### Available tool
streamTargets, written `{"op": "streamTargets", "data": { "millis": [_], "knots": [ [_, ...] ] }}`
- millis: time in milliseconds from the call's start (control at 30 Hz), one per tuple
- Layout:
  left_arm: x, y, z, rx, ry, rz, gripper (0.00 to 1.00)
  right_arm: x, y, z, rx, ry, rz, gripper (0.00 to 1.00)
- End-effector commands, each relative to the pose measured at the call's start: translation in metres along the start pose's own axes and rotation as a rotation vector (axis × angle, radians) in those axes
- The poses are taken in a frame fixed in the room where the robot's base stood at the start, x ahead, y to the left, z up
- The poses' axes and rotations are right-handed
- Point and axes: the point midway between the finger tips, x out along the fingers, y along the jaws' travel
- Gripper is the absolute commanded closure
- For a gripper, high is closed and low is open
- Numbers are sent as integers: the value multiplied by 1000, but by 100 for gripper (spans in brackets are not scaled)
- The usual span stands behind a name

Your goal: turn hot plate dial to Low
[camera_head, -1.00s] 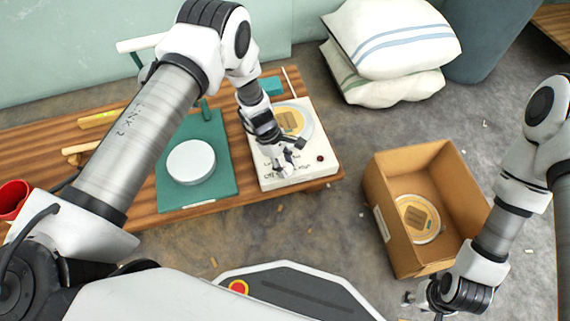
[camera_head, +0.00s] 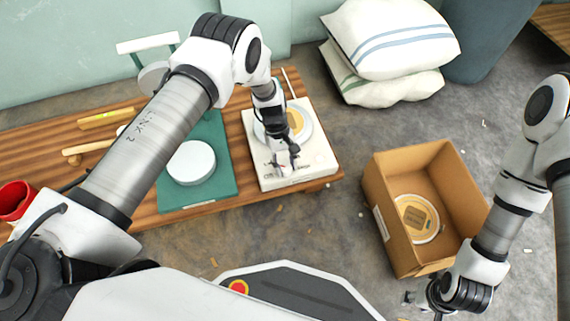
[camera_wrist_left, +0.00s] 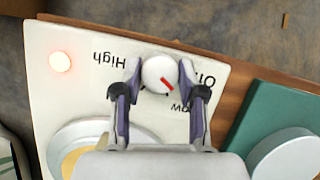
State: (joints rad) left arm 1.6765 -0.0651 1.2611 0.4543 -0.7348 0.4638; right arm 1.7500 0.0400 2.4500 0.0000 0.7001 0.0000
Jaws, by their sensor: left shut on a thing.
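The white hot plate (camera_head: 312,170) stands at the right end of the wooden bench. Its round white dial (camera_wrist_left: 158,74) with a red pointer line sits between the two fingers of my left gripper (camera_wrist_left: 160,80), which is shut on it. The pointer slants to the lower right in the left wrist view, towards the partly hidden Low label (camera_wrist_left: 180,106). The High label (camera_wrist_left: 112,60) and Off label (camera_wrist_left: 208,80) appear upside down. The indicator light (camera_wrist_left: 60,62) glows. In the head view my left gripper (camera_head: 283,164) covers the dial. My right gripper (camera_head: 420,298) hangs near the cardboard box; its finger opening is unclear.
A green board (camera_head: 218,150) with a white round lid-like piece (camera_head: 191,163) lies left of the hot plate. The open cardboard box (camera_head: 385,222) on the floor holds a round disc (camera_head: 416,218). Pillows (camera_head: 390,40) are stacked behind. A red cup (camera_head: 14,199) stands far left.

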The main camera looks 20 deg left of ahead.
Motion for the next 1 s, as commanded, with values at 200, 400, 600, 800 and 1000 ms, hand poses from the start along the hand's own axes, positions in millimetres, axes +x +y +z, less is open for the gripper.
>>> {"op": "streamTargets", "data": {
  "millis": [200, 400, 600, 800, 1000],
  "knots": [
    [1, 1, 0, 176, 1, -72, 94, 4, 0, 0, 0, 0, 0, 60],
    [2, 2, 0, 304, 1, -126, 94, 5, 0, 0, 0, 0, 0, 60],
    [1, 2, 0, 383, 1, -159, 94, 6, 0, 0, 0, 0, 0, 60],
    [1, 2, 0, 417, 0, -172, 94, 6, 0, 0, 0, 0, 0, 60],
    [1, 2, 0, 422, 0, -175, 95, 6, 0, 0, 0, 0, 0, 60]
  ]
}}
